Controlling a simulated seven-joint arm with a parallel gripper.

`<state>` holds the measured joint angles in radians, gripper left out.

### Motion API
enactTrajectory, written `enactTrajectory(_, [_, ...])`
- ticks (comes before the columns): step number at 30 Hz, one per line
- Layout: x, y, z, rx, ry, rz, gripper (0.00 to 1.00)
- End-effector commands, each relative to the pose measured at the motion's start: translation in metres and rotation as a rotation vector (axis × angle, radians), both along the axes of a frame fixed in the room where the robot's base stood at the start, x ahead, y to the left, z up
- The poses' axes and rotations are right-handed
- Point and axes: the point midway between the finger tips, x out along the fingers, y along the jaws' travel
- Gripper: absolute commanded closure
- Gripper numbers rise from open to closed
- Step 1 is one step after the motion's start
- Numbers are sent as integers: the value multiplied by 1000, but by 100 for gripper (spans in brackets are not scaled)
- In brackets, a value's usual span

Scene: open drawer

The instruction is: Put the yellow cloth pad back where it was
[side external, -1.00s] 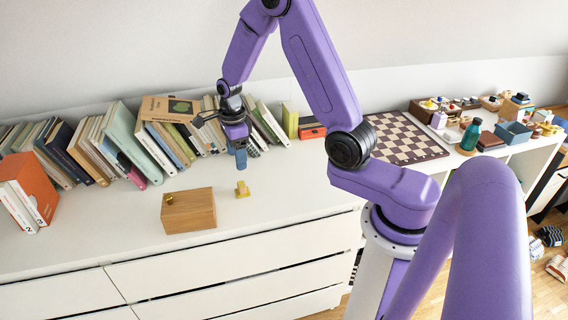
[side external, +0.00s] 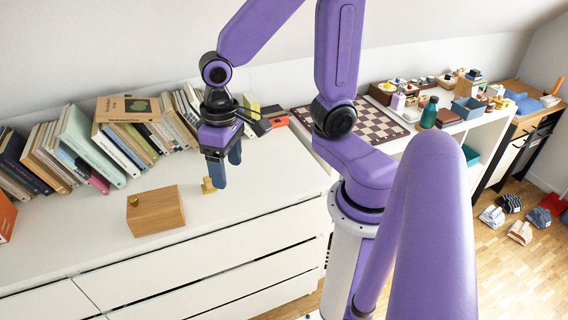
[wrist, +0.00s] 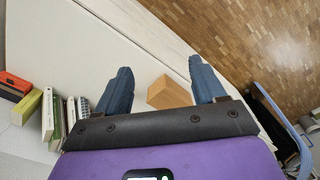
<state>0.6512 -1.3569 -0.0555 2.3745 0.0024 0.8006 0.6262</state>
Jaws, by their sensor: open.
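A small yellow piece (side external: 208,186) stands on the white dresser top (side external: 100,262) in the side view. It is the likeliest yellow pad, but it is too small to tell if it is cloth. My gripper (side external: 227,175) points down just right of it in the picture, with its blue fingers apart and nothing seen between them. I cannot tell if a finger touches the yellow piece.
A row of leaning books (side external: 120,140) stands along the wall behind. A chessboard (side external: 352,122) lies to the right. The drawers (side external: 220,262) are below.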

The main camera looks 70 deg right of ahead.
Motion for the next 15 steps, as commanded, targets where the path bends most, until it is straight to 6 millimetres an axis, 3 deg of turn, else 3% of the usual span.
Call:
enactTrajectory(9, [-83,-6,17,-1,-15,701,31])
enactTrajectory(15, [-111,-13,20,-3,-19,961,31])
